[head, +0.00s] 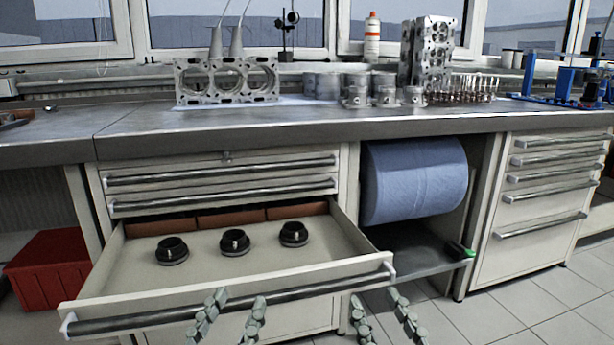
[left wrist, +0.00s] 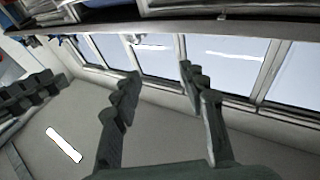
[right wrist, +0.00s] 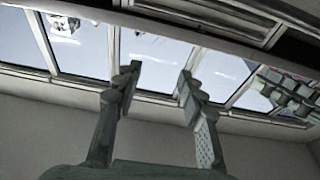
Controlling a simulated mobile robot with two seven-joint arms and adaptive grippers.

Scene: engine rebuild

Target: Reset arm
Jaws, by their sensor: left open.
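My left gripper (head: 232,305) is at the bottom middle of the head view, in front of the open drawer's handle. Its fingers are apart with nothing between them, as the left wrist view (left wrist: 160,85) also shows. My right gripper (head: 378,300) is to its right, just past the drawer's right front corner. Its fingers are apart and empty, also in the right wrist view (right wrist: 157,85). Both wrist views show windows and a plain wall beyond the fingers. The arm links are mostly out of the head view.
An open drawer (head: 215,277) holds three black round parts (head: 235,241) on its floor. Engine parts, including a block (head: 227,82), stand on the workbench (head: 130,128). A blue roll (head: 414,180) lies in the open bay; a red bin (head: 48,270) is at left.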

